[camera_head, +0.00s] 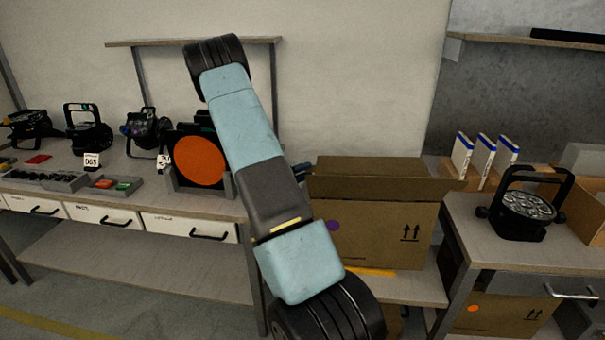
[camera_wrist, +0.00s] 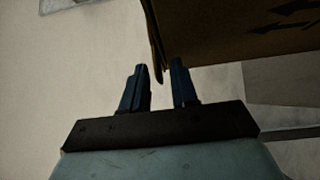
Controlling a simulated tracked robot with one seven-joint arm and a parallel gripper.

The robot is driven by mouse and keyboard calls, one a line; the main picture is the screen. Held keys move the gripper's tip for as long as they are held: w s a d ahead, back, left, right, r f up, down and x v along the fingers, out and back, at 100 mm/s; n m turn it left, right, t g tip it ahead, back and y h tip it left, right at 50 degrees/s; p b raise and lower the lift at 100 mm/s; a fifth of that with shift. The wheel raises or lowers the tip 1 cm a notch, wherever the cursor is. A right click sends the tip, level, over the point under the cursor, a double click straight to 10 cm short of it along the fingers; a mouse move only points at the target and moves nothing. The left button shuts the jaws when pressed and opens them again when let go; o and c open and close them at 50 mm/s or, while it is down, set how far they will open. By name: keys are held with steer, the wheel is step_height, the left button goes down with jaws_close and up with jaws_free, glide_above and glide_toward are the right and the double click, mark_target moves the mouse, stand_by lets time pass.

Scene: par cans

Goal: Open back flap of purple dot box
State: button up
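The purple dot box (camera_head: 375,232) is a brown carton on the bench right of my arm. Its purple dot (camera_head: 333,226) and up arrows show on the front. A broad cardboard panel (camera_head: 365,180) rises above the front, and a side flap (camera_head: 447,175) sticks out right. I cannot tell for sure how the back flap stands. In the wrist view, my gripper (camera_wrist: 158,68) is open, with a thin cardboard flap edge (camera_wrist: 155,45) reaching between its fingertips. The box wall (camera_wrist: 235,28) is above right. In the head view my arm hides most of the gripper, at the box's left.
A black lamp (camera_head: 528,205) stands on the right bench, with blue-white cartons (camera_head: 480,155) behind it. An orange-dot box (camera_head: 500,318) sits below. An orange disc (camera_head: 200,160) in a rack and several lamps stand on the left bench. Wall shelves (camera_head: 190,42) run above.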

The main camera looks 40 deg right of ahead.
jaws_close()
stand_by(1.1)
